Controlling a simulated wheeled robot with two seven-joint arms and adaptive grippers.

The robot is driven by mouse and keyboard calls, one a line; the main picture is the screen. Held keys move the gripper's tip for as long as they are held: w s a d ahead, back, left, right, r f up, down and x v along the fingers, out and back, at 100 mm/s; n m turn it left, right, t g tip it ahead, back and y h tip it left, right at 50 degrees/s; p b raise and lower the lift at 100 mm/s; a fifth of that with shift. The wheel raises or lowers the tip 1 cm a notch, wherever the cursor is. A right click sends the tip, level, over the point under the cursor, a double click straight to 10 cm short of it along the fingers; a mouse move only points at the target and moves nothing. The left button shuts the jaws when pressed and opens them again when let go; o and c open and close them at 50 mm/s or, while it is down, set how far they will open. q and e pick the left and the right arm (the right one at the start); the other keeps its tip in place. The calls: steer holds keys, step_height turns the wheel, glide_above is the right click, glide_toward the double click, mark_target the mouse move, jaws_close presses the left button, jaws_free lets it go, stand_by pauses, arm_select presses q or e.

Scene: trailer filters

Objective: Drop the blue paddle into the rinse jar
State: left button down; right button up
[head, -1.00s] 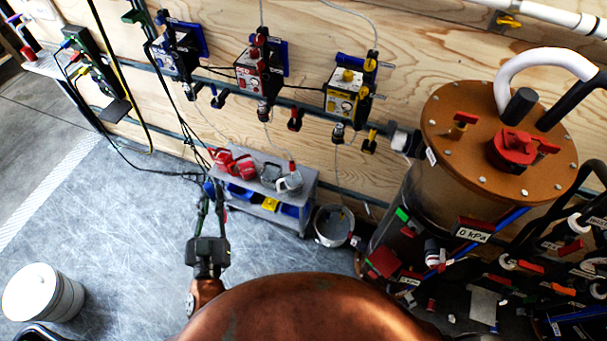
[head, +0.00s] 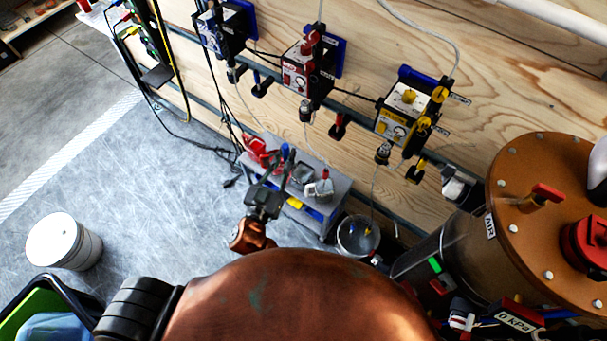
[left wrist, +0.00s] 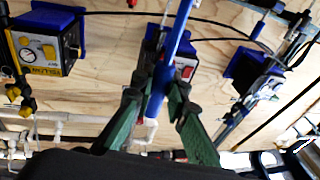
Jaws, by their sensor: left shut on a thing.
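My left gripper (head: 272,178) is shut on the blue paddle (head: 285,152), in front of the grey cart in the head view. In the left wrist view the paddle (left wrist: 172,55) stands as a long blue bar between the two green fingers (left wrist: 160,105), its upper end cut off by the frame. My right gripper is not in view.
The grey cart (head: 322,215) holds red items (head: 262,150) and grey pots (head: 320,188). Blue, red and yellow pump boxes (head: 398,115) hang on the plywood wall. A copper-lidded tank (head: 550,215) stands right. A white bucket (head: 62,240) stands left on open floor.

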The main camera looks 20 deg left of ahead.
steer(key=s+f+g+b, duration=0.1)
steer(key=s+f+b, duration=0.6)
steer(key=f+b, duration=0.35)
arm_select(q)
steer(key=w+f+h, duration=0.1)
steer(key=w+f, duration=0.5)
steer(key=f, duration=0.3)
steer(key=w+a+f+m+h+b, duration=0.1)
steer(key=w+f, duration=0.5)
steer(key=f, duration=0.4)
steer(key=w+a+f+m+h+b, duration=0.1)
steer(key=w+f, duration=0.6)
steer(key=f, duration=0.2)
steer(key=shift+a+f+g+h, duration=0.15)
steer(key=shift+g+h, duration=0.15)
steer(key=shift+g, duration=0.1)
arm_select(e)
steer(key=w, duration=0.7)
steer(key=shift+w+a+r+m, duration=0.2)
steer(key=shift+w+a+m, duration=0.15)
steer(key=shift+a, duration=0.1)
